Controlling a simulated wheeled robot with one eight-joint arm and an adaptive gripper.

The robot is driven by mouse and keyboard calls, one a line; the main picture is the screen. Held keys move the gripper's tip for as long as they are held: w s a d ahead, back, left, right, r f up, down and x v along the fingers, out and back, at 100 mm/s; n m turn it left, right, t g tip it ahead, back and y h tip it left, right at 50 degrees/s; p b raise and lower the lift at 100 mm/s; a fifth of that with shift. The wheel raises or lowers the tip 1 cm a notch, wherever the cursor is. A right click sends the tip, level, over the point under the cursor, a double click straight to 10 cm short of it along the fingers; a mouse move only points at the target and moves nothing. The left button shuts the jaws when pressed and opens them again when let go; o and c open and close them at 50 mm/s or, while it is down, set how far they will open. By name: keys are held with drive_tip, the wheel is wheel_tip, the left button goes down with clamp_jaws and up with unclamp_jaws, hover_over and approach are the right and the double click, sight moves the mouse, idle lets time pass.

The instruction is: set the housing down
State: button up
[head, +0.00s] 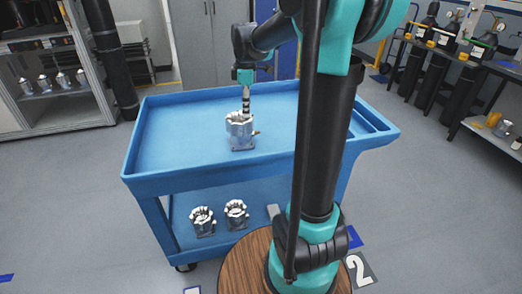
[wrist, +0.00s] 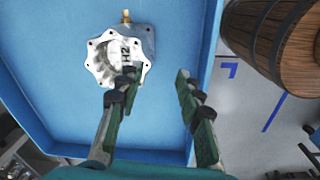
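The silver housing (head: 240,130), with a scalloped bolted rim, stands upright on the blue top tray of the cart (head: 185,150). In the wrist view the housing (wrist: 105,50) shows from above, with a brass fitting at its far side. My gripper (head: 246,108) is just above the housing and points down. In the wrist view my gripper (wrist: 156,76) has its fingers apart. The left finger overlaps the housing's rim and opening; the right finger is beside it, over bare tray. A gap shows between the right finger and the rim. Whether the left finger touches the housing is unclear.
Two more housings, a left one (head: 202,220) and a right one (head: 236,213), stand on the cart's lower shelf. The top tray has a raised rim and is otherwise clear. A wooden barrel (wrist: 265,45) stands beyond the tray in the wrist view.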

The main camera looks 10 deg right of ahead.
drive_tip(key=s+d+f+m+t, duration=0.1)
drive_tip(key=s+f+m, duration=0.6)
drive_tip(key=s, duration=0.4)
drive_tip(key=s+d+f+m+t, duration=0.2)
drive_tip(key=s+f+m, duration=0.6)
drive_tip(key=s, duration=0.4)
drive_tip(key=shift+f, duration=0.7)
